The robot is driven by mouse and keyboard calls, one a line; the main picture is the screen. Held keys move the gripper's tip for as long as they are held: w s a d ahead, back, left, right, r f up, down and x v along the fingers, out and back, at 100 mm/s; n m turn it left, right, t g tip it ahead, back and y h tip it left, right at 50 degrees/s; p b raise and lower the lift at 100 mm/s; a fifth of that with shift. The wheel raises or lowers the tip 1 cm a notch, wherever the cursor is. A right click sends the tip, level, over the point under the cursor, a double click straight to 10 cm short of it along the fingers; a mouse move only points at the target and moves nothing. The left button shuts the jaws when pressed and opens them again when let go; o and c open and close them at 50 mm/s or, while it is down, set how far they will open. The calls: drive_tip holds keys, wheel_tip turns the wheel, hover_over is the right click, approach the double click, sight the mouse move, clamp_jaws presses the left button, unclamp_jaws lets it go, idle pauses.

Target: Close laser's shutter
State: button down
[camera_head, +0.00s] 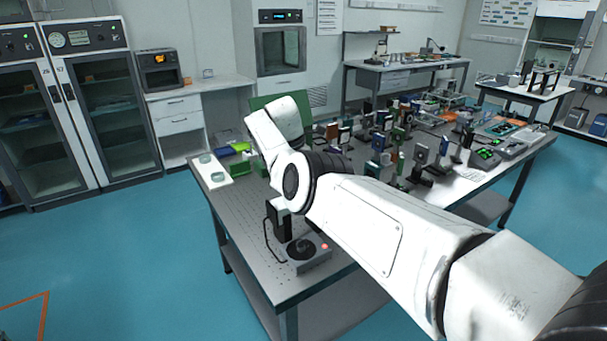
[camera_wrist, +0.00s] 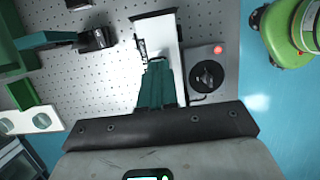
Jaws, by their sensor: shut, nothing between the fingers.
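My gripper (camera_wrist: 158,62) is shut and empty in the wrist view, its teal fingers close together. It points down over the perforated table top. A white piece with a black edge (camera_wrist: 160,35) lies just beyond the fingertips; I cannot tell whether they touch it. Right of it is a grey box with a round black knob and a red button (camera_wrist: 207,97), also in the head view (camera_head: 312,264). A green body (camera_wrist: 45,40) with a short black cylinder (camera_wrist: 96,39) is at the upper left. I cannot surely tell which part is the laser or its shutter.
The perforated table (camera_head: 238,222) is bare along its front left. A white tray with round dishes (camera_head: 217,179) lies at its left edge, beside a green box (camera_head: 224,184). Several optical mounts (camera_head: 423,157) crowd the right part. Blue floor (camera_head: 120,250) is free at left.

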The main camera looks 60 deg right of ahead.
drive_tip(key=shift+a+f, duration=0.15)
drive_tip(key=shift+f, duration=0.05)
drive_tip(key=shift+r+p, duration=0.85)
drive_tip(key=shift+p, duration=0.05)
drive_tip(key=shift+w, duration=0.1)
drive_tip(key=w+a+v, duration=0.1)
drive_tip(key=v, duration=1.1)
drive_tip(key=shift+a, duration=0.45)
drive_tip(key=shift+w+r, duration=0.1)
